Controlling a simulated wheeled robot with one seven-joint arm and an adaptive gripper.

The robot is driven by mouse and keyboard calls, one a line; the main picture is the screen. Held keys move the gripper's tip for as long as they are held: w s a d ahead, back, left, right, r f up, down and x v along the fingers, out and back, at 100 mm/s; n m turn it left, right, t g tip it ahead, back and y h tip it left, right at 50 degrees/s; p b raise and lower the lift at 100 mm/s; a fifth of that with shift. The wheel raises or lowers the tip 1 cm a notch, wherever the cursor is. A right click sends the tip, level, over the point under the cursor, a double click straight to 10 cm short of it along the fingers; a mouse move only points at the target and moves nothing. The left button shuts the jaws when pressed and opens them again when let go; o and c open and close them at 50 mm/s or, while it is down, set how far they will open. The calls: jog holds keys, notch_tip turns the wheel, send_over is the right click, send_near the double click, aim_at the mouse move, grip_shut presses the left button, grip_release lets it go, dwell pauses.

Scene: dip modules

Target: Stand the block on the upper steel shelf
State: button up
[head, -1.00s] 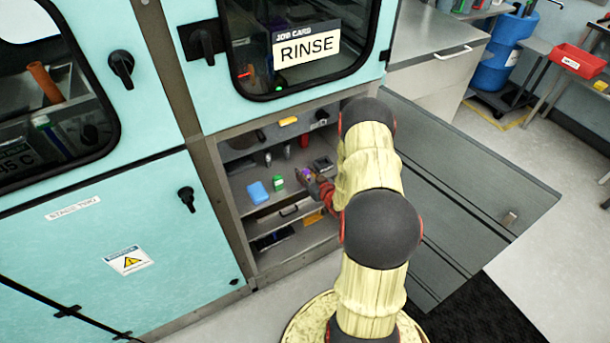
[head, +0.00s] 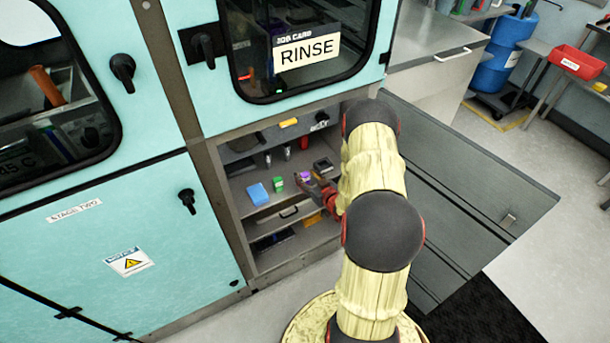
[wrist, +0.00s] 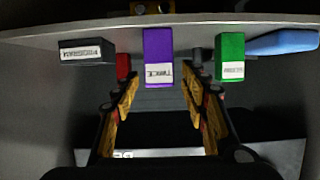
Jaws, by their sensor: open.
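A purple block (head: 303,176) labelled TWICE stands on the grey steel upper shelf (head: 240,184) inside the open cabinet bay. In the wrist view, which looks upside down, the purple block (wrist: 158,45) hangs from the shelf (wrist: 270,36) at the top. My gripper (head: 308,185) is at the shelf's front, just by the purple block. In the wrist view my gripper (wrist: 160,84) is open, its fingers left and right of the block's line with gaps to it. I cannot tell whether the fingertips still overlap the block in depth.
A black block (wrist: 86,50) labelled PROGRAM stands on the other. Small bottles (head: 286,153) are farther back.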

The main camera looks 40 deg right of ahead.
jog(key=p+v, duration=0.3)
jog(key=v, duration=0.7)
jog(key=w+r+n+g, duration=0.25)
jog(key=w+r, duration=0.45)
jog(key=r, duration=0.5)
jog(key=a+r+g, duration=0.2)
jog(key=a+r, duration=0.7)
jog(key=r, duration=0.4)
jog(key=s+a+r+g, duration=0.1)
jog(key=s+a+r, duration=0.6)
jog(key=a+r, duration=0.4)
jog(key=s+a+r+g+y, duration=0.2)
jog(key=s+a+r+y, duration=0.1)
jog(key=s+a, duration=1)
jog(key=s, duration=0.3)
jog(key=shift+s+a, duration=0.15)
jog(key=shift+s, duration=0.05)
jog(key=shift+r+g, duration=0.1)
jog(key=shift+g, duration=0.15)
jog(key=shift+c, duration=0.3)
